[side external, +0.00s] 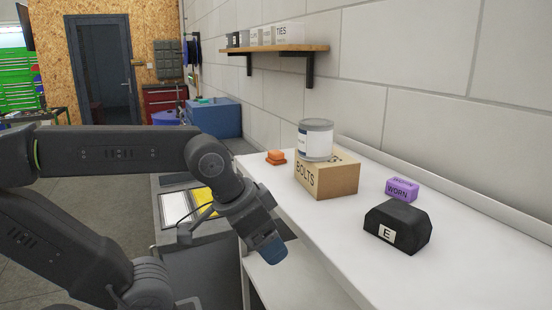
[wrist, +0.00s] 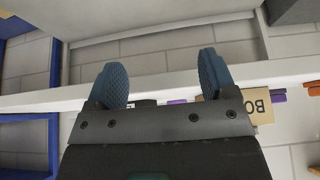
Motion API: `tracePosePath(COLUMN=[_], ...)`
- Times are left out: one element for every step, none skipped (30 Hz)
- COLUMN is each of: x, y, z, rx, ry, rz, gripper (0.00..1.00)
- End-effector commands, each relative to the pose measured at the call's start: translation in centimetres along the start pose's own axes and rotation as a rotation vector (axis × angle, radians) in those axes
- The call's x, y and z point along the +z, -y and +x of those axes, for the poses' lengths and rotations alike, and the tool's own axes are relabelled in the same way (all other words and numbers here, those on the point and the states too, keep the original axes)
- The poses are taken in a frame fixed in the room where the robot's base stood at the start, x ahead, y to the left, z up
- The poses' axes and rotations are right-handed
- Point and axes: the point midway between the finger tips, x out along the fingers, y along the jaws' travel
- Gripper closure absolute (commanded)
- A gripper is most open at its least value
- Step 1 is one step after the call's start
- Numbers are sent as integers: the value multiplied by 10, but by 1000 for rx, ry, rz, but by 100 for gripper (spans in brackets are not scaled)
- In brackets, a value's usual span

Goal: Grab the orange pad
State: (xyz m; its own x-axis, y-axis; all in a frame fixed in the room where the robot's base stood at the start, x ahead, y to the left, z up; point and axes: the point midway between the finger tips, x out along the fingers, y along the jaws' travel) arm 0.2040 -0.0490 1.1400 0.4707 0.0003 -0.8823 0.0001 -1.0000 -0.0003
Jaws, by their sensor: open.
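The orange pad (side external: 276,157) is a small stepped block lying on the white bench, left of the BOLTS box in the side view. My gripper (side external: 268,250) points down at the bench's near left edge, well in front of the pad and apart from it. In the wrist view, my gripper (wrist: 162,66) shows two blue fingers spread wide with nothing between them. A small orange patch shows at the right edge of the wrist view; I cannot tell whether it is the pad.
The cardboard BOLTS box (side external: 325,180) bears a grey can (side external: 315,141). A purple WORN block (side external: 402,189) and a black block marked E (side external: 396,229) lie on the right of the white bench (side external: 330,245). A wall shelf (side external: 277,49) hangs above. The bench front is clear.

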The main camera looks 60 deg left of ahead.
Motion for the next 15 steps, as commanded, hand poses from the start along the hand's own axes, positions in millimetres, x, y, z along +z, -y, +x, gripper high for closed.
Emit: tracePosePath(x=[-10,-16,-24,-31,-38,-48,-54,-60,-67,-73,-78,-84,-89,-93,-99], y=[0,0,0,0,0,0,0,0,0,0,0,0,0,0,0], z=[-16,-27,-44,-56,-70,-86,-99,-110,-124,-134,-144,-156,-164,-172,-183], rx=[0,0,0,0,0,0,0,0,0,0,0,0,0,0,0], ry=[-10,-11,-13,-11,-13,-9,-9,-8,-5,-5,-5,-5,-3,-3,-3], rz=[0,0,0,0,0,0,0,0,0,0,0,0,0,0,0], gripper=[22,22,22,22,22,22,22,22,22,22,22,22,22,22,22])
